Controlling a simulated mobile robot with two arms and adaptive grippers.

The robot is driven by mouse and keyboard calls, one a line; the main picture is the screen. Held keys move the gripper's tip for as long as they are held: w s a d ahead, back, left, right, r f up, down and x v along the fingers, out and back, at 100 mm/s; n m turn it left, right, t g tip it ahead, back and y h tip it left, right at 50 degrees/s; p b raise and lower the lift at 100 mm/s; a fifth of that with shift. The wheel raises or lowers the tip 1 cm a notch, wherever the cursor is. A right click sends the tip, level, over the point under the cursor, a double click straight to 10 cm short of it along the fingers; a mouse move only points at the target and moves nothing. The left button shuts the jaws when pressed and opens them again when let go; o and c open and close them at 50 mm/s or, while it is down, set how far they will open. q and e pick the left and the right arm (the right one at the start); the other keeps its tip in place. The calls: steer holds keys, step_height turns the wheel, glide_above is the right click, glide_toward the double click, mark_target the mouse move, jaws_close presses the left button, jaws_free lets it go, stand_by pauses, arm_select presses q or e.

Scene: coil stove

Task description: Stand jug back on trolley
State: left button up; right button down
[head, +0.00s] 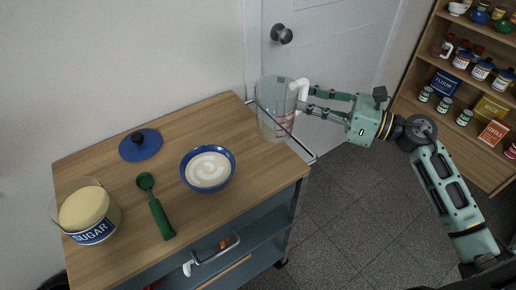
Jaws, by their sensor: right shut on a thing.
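The jug (273,112) is clear with red markings and a white handle (300,89). It looks upright at the far right corner of the wooden-topped trolley (170,167). Whether its base touches the trolley top or is just above it, I cannot tell. My right gripper (309,98) reaches in from the right and is shut on the jug's white handle. My left gripper is not in view.
On the trolley are a blue bowl of white cream (208,168), a blue lid (140,145), a green scoop (155,207) and a sugar tub (89,213). A metal rail (301,149) runs along the right edge. A door (340,45) stands behind; stocked shelves (437,62) are at right.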

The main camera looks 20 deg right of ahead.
steer(key=s+d+t+b, duration=0.1)
steer(key=s+d, duration=0.4)
steer(key=w+a+f+m+p, duration=0.1)
steer(key=w+a+f+p, duration=0.1)
steer(key=w+a+f, duration=0.5)
step_height(320, 180, down, 4)
steer(key=shift+w+f+h, duration=0.1)
steer(key=shift+w+h, duration=0.3)
steer(key=shift+w, duration=0.6)
steer(key=shift+f, duration=0.2)
steer(key=c, duration=1.7)
jaws_free()
steer(key=shift+c, duration=0.2)
steer(key=shift+r, duration=0.1)
